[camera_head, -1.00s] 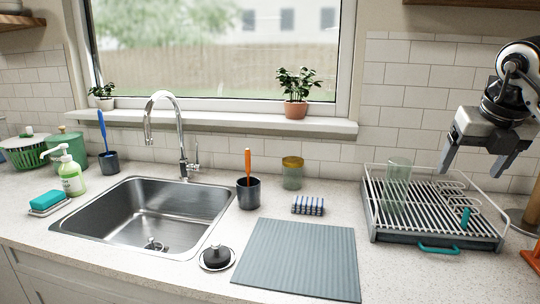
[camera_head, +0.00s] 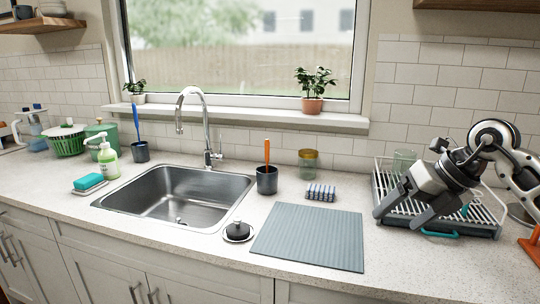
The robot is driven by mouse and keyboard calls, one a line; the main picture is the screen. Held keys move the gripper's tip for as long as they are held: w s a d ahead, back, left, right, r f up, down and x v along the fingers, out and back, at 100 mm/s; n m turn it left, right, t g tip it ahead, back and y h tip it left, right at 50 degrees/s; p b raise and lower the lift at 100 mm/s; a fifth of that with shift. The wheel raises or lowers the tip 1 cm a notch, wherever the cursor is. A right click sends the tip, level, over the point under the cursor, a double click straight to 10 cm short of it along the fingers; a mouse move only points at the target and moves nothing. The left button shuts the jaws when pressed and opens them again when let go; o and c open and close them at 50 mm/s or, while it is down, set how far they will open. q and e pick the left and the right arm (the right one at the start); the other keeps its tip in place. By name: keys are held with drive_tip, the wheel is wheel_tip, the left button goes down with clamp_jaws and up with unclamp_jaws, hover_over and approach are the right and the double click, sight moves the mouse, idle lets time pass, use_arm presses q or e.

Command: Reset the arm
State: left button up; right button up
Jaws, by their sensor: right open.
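My right gripper (camera_head: 398,216) is open and empty. It reaches in from the right and hangs in front of the dish rack (camera_head: 486,228), fingers pointing down and left. My right arm and gripper hide much of the rack. A clear glass (camera_head: 404,158) stands in the rack behind the gripper, only its upper part showing. My left gripper is not in view.
A grey ribbed mat (camera_head: 308,238) lies left of the gripper. The sink (camera_head: 180,194), a dark cup with an orange handle (camera_head: 267,180), a jar (camera_head: 308,164), a striped sponge (camera_head: 321,192) and a black-topped scrubber (camera_head: 238,231) are nearby.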

drive_tip(key=s+a+f+m+t+y, duration=0.2)
drive_tip(key=s+a+f+m+y, duration=0.1)
drive_tip(key=a+y, duration=0.5)
drive_tip(key=s+a+f+m+t+y, duration=0.1)
drive_tip(key=s+a+f+m+y, duration=0.4)
drive_tip(key=a, duration=0.6)
drive_tip(key=d+f+m+t+h, duration=0.6)
drive_tip(key=f+m+t+h, duration=0.35)
drive_tip(key=m, duration=0.75)
drive_tip(key=s+d+f+m+g+h, duration=0.2)
drive_tip(key=s+f+m+g+h, duration=0.3)
drive_tip(key=s+f+m, duration=0.4)
drive_tip(key=s+f+g, duration=0.1)
drive_tip(key=s+f, duration=0.5)
drive_tip(key=f, duration=0.2)
drive_tip(key=shift+s+d+h, duration=0.15)
drive_tip(key=shift+d+h, duration=0.05)
drive_tip(key=shift+h, duration=0.15)
